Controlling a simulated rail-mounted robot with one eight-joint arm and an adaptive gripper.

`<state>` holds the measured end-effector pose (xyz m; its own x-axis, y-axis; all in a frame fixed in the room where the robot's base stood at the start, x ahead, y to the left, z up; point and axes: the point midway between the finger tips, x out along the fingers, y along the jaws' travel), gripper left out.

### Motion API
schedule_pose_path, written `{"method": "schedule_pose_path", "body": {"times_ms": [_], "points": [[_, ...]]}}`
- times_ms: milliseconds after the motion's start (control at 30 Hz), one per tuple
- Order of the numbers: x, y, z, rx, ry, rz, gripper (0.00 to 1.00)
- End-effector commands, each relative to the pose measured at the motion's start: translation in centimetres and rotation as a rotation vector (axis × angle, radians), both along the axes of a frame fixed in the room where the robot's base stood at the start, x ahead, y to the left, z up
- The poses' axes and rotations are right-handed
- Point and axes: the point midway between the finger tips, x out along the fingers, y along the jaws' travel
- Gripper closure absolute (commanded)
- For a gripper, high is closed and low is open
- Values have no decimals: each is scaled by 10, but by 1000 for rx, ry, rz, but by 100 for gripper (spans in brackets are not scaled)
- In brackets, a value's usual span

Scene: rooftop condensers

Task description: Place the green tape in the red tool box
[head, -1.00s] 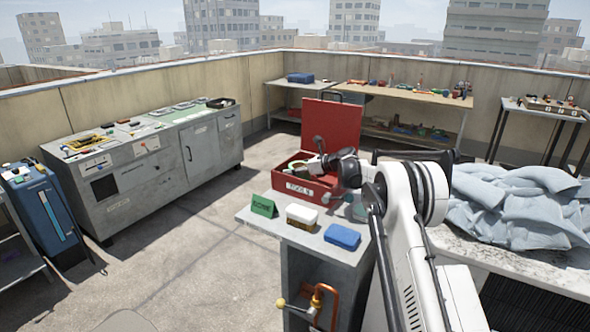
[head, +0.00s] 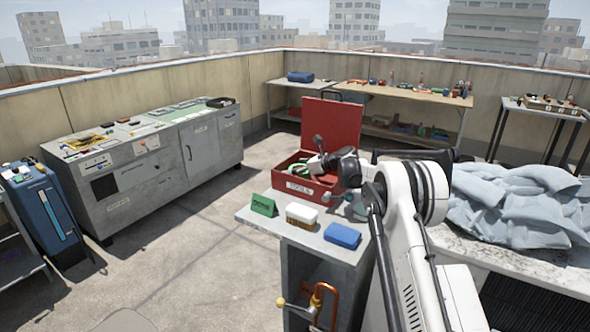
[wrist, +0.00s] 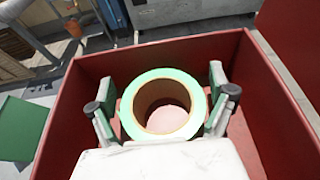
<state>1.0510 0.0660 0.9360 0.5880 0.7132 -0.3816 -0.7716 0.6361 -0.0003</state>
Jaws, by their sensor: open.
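The red tool box (head: 324,186) stands with its lid raised at the back of the grey stand, with a "TOOLS" label on its front. In the wrist view its red walls (wrist: 272,112) surround my gripper (wrist: 162,95). The green tape (wrist: 160,75) is a roll with a brown core, lying between my fingers and within the box walls. The tape also shows as a green arc inside the box in the head view (head: 293,170). My gripper is open, one finger on each side of the roll. Whether the tape rests on the box floor is hard to tell.
A green sign (head: 263,206), a white-topped brush-like block (head: 301,216) and a blue block (head: 342,235) stand on the grey stand in front of the box. The raised lid (head: 333,124) rises behind. A blue-grey cloth heap (head: 515,212) lies at right.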

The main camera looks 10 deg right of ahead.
Motion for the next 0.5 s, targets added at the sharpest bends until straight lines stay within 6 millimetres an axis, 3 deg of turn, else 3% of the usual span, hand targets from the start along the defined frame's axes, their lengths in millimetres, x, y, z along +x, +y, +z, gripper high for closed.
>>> {"method": "schedule_pose_path", "body": {"times_ms": [67,500], "points": [[-1,-1,11,0,0,0,12],[-54,-66,41,0,0,-2,12]]}}
